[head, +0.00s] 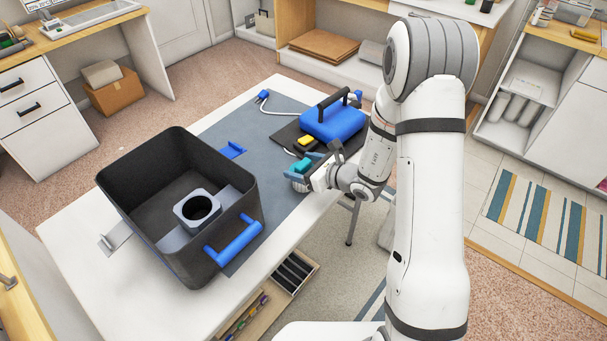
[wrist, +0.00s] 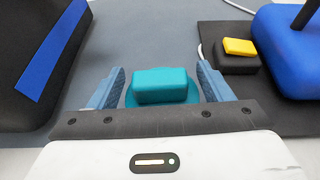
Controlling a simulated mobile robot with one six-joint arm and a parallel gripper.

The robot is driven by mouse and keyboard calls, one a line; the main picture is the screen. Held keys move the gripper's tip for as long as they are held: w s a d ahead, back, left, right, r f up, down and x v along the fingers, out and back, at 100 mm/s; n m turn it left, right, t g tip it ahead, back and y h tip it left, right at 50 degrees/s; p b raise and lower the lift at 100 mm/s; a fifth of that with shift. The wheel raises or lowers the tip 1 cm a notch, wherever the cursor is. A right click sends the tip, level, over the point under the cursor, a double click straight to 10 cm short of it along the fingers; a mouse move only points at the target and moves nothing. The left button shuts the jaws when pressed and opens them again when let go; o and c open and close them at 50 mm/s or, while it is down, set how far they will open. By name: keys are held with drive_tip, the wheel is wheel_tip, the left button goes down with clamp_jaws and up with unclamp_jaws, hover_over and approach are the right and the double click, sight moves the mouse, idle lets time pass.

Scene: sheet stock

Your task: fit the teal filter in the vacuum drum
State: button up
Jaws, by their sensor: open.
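The teal filter (head: 302,164) is on the grey mat by the table's right edge. In the wrist view the teal filter (wrist: 165,86) shows a block-shaped top on a wider round base. My gripper (head: 305,169) is at the filter, and its blue fingers (wrist: 162,68) stand open on either side with gaps showing. The vacuum drum (head: 228,172) is a black open-topped bin with a blue handle, left of my gripper. Inside it a grey holder (head: 183,208) has a round dark opening, with nothing visible in it. My wrist hides part of the filter's near side.
A blue case (head: 333,123) with a black handle stands on a dark pad behind the filter. A yellow piece (head: 306,141) on a black block lies close by. Mat between drum and filter is mostly clear.

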drive_tip(key=c, duration=1.2)
drive_tip(key=shift+r, duration=0.1)
wheel_tip(320, 180, up, 10)
drive_tip(key=shift+f, duration=0.1)
idle(0.4)
